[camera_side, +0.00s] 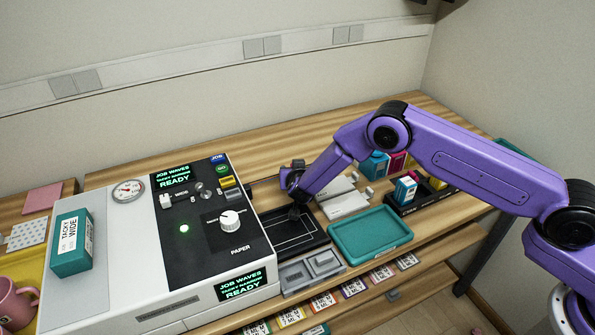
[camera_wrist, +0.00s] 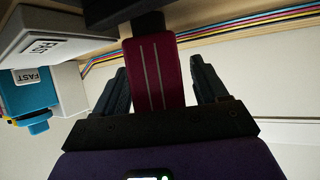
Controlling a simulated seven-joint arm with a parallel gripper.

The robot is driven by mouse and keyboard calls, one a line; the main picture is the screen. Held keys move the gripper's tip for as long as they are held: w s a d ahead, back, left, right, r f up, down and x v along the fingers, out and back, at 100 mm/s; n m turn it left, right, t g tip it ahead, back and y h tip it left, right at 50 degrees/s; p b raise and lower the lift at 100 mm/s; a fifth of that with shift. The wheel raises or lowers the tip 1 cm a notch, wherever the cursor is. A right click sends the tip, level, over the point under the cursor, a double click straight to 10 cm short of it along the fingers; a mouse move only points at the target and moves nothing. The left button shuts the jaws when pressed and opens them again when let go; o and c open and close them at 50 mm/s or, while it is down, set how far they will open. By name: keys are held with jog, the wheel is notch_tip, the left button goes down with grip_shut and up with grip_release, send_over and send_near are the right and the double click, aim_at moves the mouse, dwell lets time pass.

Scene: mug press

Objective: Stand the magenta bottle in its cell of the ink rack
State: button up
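In the wrist view a dark magenta body with two pale stripes (camera_wrist: 153,78), apparently the magenta bottle, lies between the two fingers of my gripper (camera_wrist: 160,85). A black part adjoins its far end. The fingers stand apart on either side of it; whether they touch it is unclear. In the side view my gripper (camera_side: 294,185) is over the black lined plate beside the press, and I cannot make out the bottle there. The black ink rack (camera_side: 408,209) stands right of the teal tray, holding a cyan bottle (camera_side: 405,189) and a yellow one (camera_side: 438,183). My arm partly hides it.
The press (camera_side: 150,250) fills the left, with a teal box (camera_side: 71,243) on top. A teal tray (camera_side: 369,234) and pale grey blocks (camera_side: 343,204) lie between plate and rack. Cyan (camera_side: 376,165) and magenta (camera_side: 398,160) packs stand behind the rack. Labelled packets line the lower shelf.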

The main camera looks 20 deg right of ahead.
jog(key=shift+r, duration=0.1)
jog(key=shift+s+a+r, duration=0.1)
jog(key=shift+s+r, duration=0.05)
jog(key=v, duration=1.1)
jog(key=shift+s, duration=0.35)
jog(key=shift+r, duration=0.15)
jog(key=s+d+r+n+g, duration=0.3)
jog(key=s+d+r, duration=0.3)
jog(key=s, duration=0.2)
jog(key=s+d+r+n+g, duration=0.2)
jog(key=s+d+r+n, duration=0.25)
jog(key=s+r, duration=0.2)
jog(key=s+d+r+n+g+y, duration=0.1)
jog(key=s+d+n+g+y, duration=0.1)
jog(key=s, duration=1)
jog(key=s+d+r+n+g+y, duration=0.2)
jog(key=s+d+n, duration=0.5)
jog(key=s, duration=0.6)
jog(key=shift+s+d+g+y, duration=0.2)
jog(key=shift+d+g+y, duration=0.4)
jog(key=shift+g, duration=0.4)
